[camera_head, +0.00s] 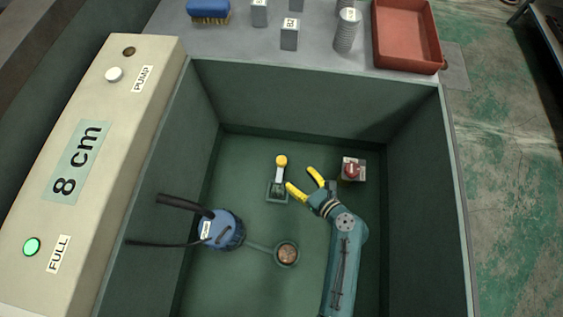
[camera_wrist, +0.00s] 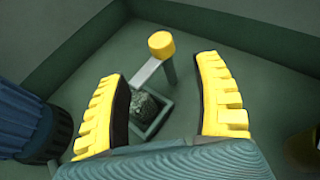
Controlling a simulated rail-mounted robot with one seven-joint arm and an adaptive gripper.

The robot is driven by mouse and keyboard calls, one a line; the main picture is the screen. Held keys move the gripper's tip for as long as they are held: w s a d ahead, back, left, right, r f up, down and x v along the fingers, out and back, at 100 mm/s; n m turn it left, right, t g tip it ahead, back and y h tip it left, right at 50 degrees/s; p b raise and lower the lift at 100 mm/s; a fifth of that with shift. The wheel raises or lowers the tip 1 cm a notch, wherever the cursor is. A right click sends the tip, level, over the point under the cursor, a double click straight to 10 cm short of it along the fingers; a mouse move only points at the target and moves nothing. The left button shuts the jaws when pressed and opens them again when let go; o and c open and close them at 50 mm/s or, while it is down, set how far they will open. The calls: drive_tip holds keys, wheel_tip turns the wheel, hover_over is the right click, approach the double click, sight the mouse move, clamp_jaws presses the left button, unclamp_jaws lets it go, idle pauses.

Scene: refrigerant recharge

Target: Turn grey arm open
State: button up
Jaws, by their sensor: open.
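The grey arm (camera_head: 281,174) is a short lever with a yellow knob (camera_head: 281,160) at its end, rising from a small square base (camera_head: 277,191) on the floor of the green bin. In the wrist view the grey arm (camera_wrist: 147,72) and its yellow knob (camera_wrist: 161,44) show between and beyond my fingers. My gripper (camera_head: 301,180) is open and empty, just right of the lever in the head view. Its yellow fingers (camera_wrist: 165,100) stand apart on either side of the lever in the wrist view. I cannot tell whether either finger touches it.
A red knob on a block (camera_head: 351,170) stands right of my gripper. A blue pump (camera_head: 221,232) with dark hoses is at the left, near a round drain (camera_head: 287,253). High bin walls (camera_head: 300,100) surround all this. A panel (camera_head: 75,165) reads "8 cm", with a lit green FULL light.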

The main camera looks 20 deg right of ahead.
sight(284, 163)
drive_tip(key=b+x, duration=0.5)
drive_tip(key=x, duration=0.5)
drive_tip(key=shift+w+f, duration=0.2)
drive_tip(key=shift+w, duration=0.35)
drive_tip(key=shift+s, duration=0.1)
clamp_jaws()
